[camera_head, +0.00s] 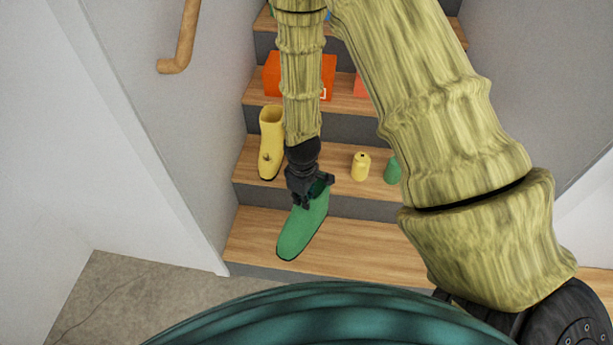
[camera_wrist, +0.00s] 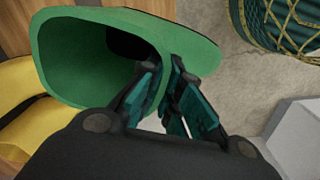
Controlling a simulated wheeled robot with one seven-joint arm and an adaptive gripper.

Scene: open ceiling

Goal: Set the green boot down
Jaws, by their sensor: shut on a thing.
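The green boot (camera_head: 303,230) hangs from my gripper (camera_head: 311,196) in front of the lowest visible stair steps. Its toe points down and to the left in the head view. In the wrist view the boot (camera_wrist: 60,60) shows its open top, and my gripper's fingers (camera_wrist: 165,95) are shut on the rim of its shaft. The boot appears over the bottom wooden step (camera_head: 370,247); whether its sole touches the step cannot be told.
A yellow boot (camera_head: 270,150), a small yellow bottle (camera_head: 361,167) and a green item (camera_head: 392,171) stand on the step above. An orange box (camera_head: 318,75) sits higher. A wooden handrail (camera_head: 184,45) is at the left wall. The bottom step's right part looks clear.

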